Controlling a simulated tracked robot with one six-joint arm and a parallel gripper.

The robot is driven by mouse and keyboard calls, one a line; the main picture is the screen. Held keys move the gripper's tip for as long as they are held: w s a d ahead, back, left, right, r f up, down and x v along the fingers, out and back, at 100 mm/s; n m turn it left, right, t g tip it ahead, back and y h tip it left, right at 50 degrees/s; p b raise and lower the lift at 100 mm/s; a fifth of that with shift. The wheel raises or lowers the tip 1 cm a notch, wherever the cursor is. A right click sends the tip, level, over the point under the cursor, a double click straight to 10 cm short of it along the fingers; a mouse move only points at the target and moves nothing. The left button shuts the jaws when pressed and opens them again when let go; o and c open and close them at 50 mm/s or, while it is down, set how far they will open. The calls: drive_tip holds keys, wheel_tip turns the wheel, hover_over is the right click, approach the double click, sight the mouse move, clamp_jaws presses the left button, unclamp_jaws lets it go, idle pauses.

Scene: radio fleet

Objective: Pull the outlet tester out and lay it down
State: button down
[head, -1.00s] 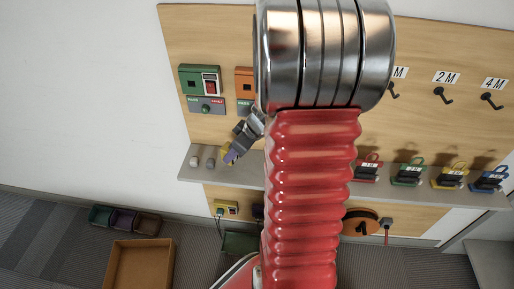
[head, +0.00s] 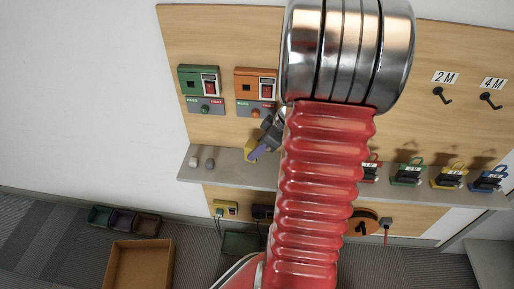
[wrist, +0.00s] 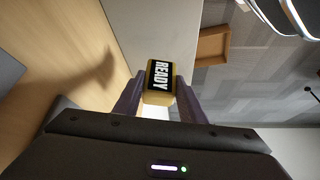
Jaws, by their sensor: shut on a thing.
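The outlet tester is a small yellow block with a black READY label, seen in the wrist view (wrist: 160,78). My gripper (wrist: 158,92) is shut on it, with a purple finger on each side. In the head view, part of the yellow tester (head: 250,147) shows at my gripper (head: 256,151), in front of the wooden panel and close to the grey shelf (head: 230,172). The tester is clear of the green outlet unit (head: 199,80) and below the orange outlet unit (head: 256,84). I cannot tell whether it touches the shelf.
Two small knobs (head: 210,163) stand on the shelf's left end. Coloured padlock-like items (head: 409,174) line its right part. A yellow socket (head: 225,208) is on the lower panel. A brown open box (head: 140,265) and small bins (head: 122,220) are on the floor. My arm hides the middle.

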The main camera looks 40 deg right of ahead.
drive_tip(key=shift+f, duration=3.3)
drive_tip(key=c, duration=1)
unclamp_jaws()
drive_tip(key=shift+c, duration=0.2)
drive_tip(key=v, duration=1.3)
drive_tip(key=shift+s+r, duration=0.2)
drive_tip(key=shift+r, duration=0.1)
drive_tip(key=shift+d, duration=0.1)
